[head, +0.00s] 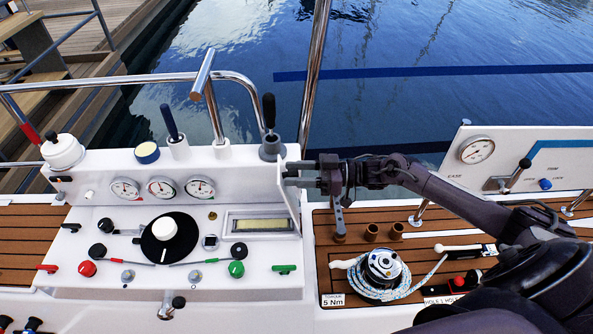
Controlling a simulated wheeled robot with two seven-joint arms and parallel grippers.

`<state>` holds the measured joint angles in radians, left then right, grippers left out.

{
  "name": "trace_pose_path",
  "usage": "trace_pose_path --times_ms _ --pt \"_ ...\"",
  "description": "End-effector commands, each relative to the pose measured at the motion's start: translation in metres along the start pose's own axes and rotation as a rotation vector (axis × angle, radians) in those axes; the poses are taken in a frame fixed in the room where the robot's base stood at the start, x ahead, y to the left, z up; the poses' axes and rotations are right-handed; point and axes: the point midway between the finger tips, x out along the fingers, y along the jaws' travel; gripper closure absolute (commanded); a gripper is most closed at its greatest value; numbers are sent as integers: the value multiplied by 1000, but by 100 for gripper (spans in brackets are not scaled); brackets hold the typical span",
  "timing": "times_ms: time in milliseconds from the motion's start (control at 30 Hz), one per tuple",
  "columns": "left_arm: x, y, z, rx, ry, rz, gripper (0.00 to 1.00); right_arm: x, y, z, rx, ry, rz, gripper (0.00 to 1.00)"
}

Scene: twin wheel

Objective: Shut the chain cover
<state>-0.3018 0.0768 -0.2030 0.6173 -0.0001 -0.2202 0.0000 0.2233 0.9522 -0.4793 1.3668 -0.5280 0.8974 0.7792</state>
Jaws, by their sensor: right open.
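A thin white panel (291,202), which looks like the chain cover, stands upright at the right edge of the white console, open beside a framed recess (258,223) with a pale yellowish strip inside. My right gripper (291,174) comes in from the right with its fingers pointing left, at the upper part of this panel. It is open. The fingers overlap the panel in the picture, and I cannot tell whether they touch it. My left gripper is not in view.
A black lever (269,125) stands just behind the panel. A chrome post (314,75) rises behind my gripper. Several gauges (162,187) and a black dial with a white knob (168,238) lie left. A rope winch (382,267) sits below my right arm.

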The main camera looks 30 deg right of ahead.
Motion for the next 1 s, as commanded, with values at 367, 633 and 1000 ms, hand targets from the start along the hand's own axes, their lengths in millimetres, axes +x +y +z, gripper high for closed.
trace_pose_path --times_ms 367,633,1000 --pt "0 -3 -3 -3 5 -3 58 1 0 1 0 -1 1 67" --pt "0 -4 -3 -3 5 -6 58 1 0 1 0 -1 1 100" --pt "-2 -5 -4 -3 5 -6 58 7 0 0 -2 -30 6 100"
